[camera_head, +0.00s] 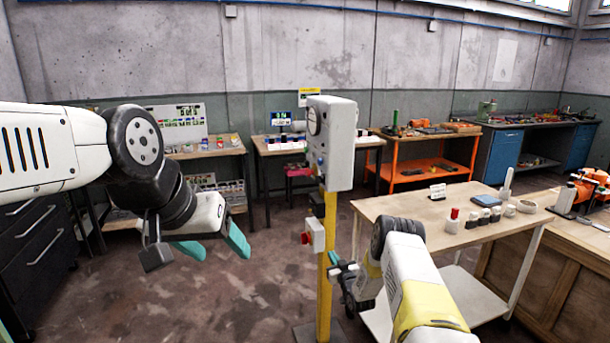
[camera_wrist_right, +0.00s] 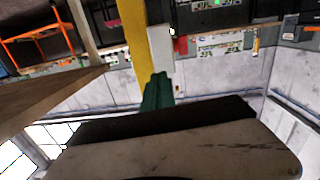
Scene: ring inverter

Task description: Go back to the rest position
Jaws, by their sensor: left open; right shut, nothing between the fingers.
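My left gripper (camera_head: 214,244) hangs in the air at the left of the head view. Its two teal fingers are spread apart with nothing between them. My right gripper (camera_head: 335,265) is beside the yellow post (camera_head: 327,240), left of the light wooden table; its fingers are small and partly hidden by my wrist. In the right wrist view the teal fingers (camera_wrist_right: 157,91) are together and hold nothing. Whether they touch the post cannot be told.
The post carries a grey box (camera_head: 340,140) and a small box with a red button (camera_head: 313,236). The wooden table (camera_head: 390,207) with small items stands close to my right arm. Benches line the back wall. The floor left of the post is clear.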

